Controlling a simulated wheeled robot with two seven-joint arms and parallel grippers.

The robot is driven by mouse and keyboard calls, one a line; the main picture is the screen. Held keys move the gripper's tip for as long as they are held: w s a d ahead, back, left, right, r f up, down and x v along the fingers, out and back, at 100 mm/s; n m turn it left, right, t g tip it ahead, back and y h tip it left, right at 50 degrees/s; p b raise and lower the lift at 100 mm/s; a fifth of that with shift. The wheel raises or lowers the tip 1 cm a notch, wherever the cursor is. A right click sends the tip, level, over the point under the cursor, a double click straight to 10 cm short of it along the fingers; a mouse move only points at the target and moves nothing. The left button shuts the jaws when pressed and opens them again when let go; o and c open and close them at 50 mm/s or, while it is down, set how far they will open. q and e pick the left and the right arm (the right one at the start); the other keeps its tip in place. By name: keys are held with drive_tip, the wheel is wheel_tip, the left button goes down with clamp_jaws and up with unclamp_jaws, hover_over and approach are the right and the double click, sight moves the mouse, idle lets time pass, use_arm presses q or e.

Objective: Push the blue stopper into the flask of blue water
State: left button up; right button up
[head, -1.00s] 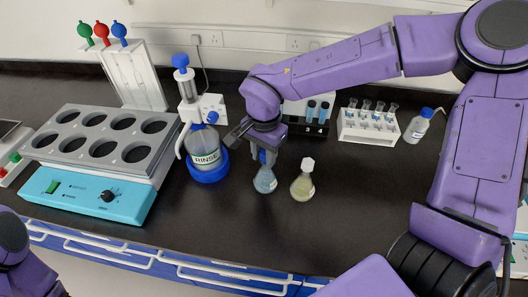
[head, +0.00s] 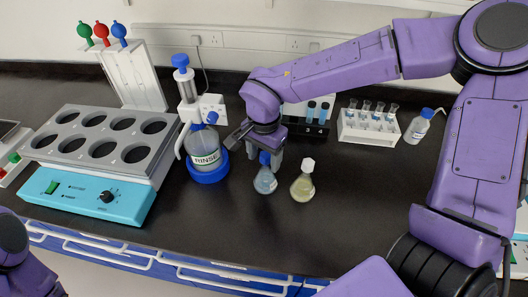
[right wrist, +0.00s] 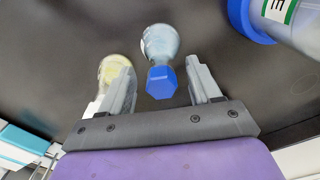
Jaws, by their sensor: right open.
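The flask of blue water (head: 265,182) stands upright on the black bench, with the hexagonal blue stopper (head: 264,159) at its mouth. In the right wrist view the flask (right wrist: 160,40) lies beyond the stopper (right wrist: 161,83), which covers its mouth. How deep the stopper sits cannot be told. My right gripper (head: 271,157) is open, its fingers on either side of the stopper. In the right wrist view, gaps show between the stopper and both fingers of the gripper (right wrist: 162,88). My left gripper is out of view.
A flask of yellowish liquid with a white stopper (head: 303,184) stands close on the right. The RINSE bottle (head: 206,155) in its blue base stands on the left. Tube racks (head: 369,134) are behind. The bench in front is clear.

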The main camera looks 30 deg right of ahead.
wheel_tip(320, 180, up, 10)
drive_tip(key=shift+r, duration=0.25)
drive_tip(key=shift+f, duration=0.1)
idle(0.5)
